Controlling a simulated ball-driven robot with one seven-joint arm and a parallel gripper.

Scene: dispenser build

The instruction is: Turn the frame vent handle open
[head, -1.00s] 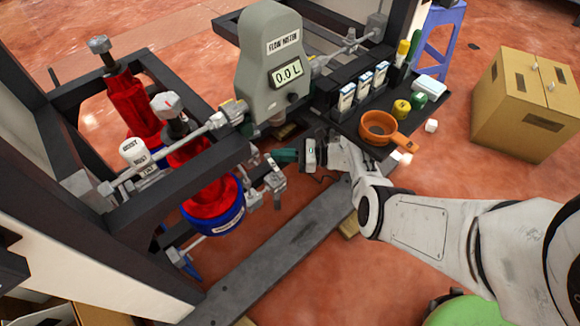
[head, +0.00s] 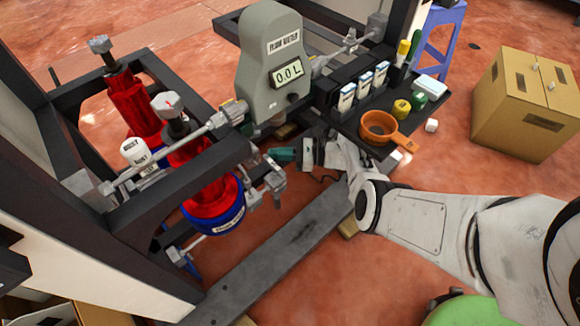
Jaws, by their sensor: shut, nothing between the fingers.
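My gripper (head: 272,154) is in the middle of the head view, pointing left, with teal fingers. It is shut and empty. A grey valve fitting with a lever-like part (head: 272,182) sits just below and left of the fingertips, beside the blue-collared red cylinder (head: 205,192). The fingertips look close to it, but I cannot tell whether they touch. No label marks a vent handle, so I cannot tell for sure which part it is. Grey knobs, one with a red mark (head: 170,104), top the two red cylinders.
A grey flow meter (head: 268,55) reading 0.0 L stands above my gripper. The dark frame's lower beam (head: 275,250) runs below. A dark shelf with an orange handled cup (head: 378,126) is to the right. A cardboard box (head: 525,100) stands further right.

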